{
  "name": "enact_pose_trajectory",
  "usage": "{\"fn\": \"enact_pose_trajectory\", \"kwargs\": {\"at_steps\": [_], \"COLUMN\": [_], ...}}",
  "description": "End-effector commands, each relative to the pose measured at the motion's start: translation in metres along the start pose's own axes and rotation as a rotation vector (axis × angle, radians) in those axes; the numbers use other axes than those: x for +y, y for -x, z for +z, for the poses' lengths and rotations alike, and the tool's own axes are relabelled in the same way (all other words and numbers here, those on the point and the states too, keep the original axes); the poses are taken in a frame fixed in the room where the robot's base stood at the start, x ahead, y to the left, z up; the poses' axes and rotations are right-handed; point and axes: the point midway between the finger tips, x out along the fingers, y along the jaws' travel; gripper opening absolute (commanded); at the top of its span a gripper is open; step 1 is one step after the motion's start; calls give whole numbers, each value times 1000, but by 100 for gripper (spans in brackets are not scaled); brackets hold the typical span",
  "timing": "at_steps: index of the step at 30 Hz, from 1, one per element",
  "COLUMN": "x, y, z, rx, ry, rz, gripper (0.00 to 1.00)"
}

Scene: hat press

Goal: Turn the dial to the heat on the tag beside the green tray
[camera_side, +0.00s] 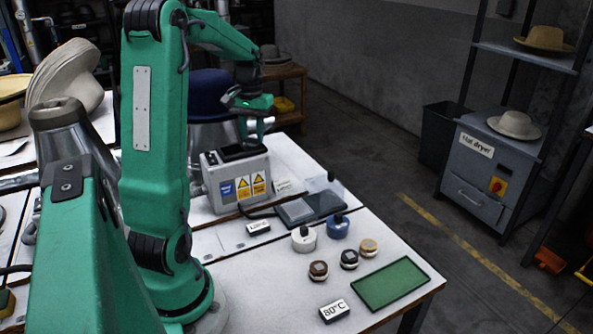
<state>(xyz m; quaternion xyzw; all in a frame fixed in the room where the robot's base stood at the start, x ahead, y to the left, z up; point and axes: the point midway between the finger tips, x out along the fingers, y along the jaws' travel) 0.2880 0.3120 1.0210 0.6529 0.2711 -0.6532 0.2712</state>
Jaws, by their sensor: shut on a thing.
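The green tray (392,284) lies empty near the table's front right corner. A white tag (334,311) reading 80°C stands to its left. A grey control box (238,183) with blue and yellow warning stickers stands further back on the table. My gripper (257,136) points down at the right end of the box's dark top. Its fingers are shut on what appears to be the dial, which they and the small view hide. The dial's setting cannot be read.
A dark tray (325,208) lies beside the box, with another small tag (258,228) in front. Several small round pots, one white (304,239) and one blue (338,226), stand between the trays. A blue hat (209,95) sits behind the box.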

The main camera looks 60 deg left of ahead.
Motion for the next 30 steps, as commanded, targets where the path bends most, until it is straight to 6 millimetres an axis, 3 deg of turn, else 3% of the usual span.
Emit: {"fn": "enact_pose_trajectory", "kwargs": {"at_steps": [5,6,9,22,30], "x": [0,0,0,0,0], "y": [2,2,2,6,33], "z": [0,0,0,0,-1], "rx": [2,2,2,1,4], "ry": [-1,-1,-1,-2,-1], "rz": [0,0,0,0,0], "gripper": [8,37,53,53,53]}}
